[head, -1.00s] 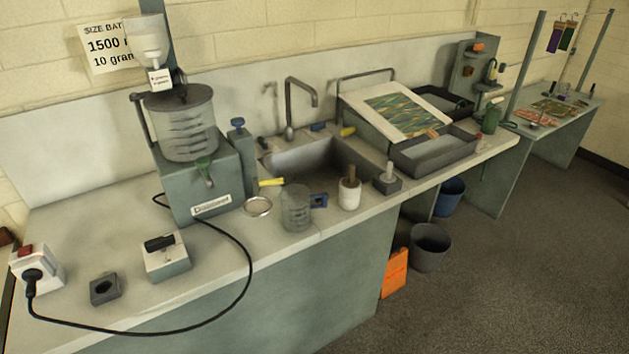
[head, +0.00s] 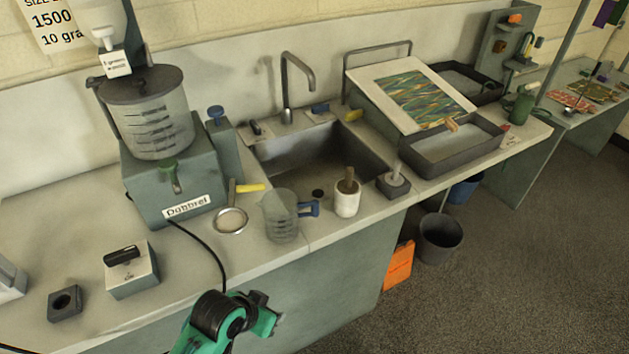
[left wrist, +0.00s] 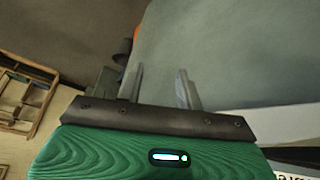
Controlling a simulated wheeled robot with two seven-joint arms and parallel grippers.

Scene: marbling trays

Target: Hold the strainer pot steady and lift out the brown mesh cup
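The strainer pot looks to be the white pot (head: 347,203) on the counter's front edge, right of the sink's near corner, in the head view. A brown piece (head: 348,182), which I take for the mesh cup, stands upright in its top; its lower part is hidden inside. My left gripper (left wrist: 160,71) shows in the left wrist view with its two fingers apart and nothing between them. A green and black part of my arm (head: 228,322) is at the bottom of the head view, well short of the pot. My right gripper is not in view.
A clear jug (head: 281,222) with a blue handle stands just left of the pot. A dark block with a pale post (head: 394,183) stands to its right. The sink (head: 300,165) lies behind. A small sieve (head: 231,221) and a switch box (head: 132,272) are further left.

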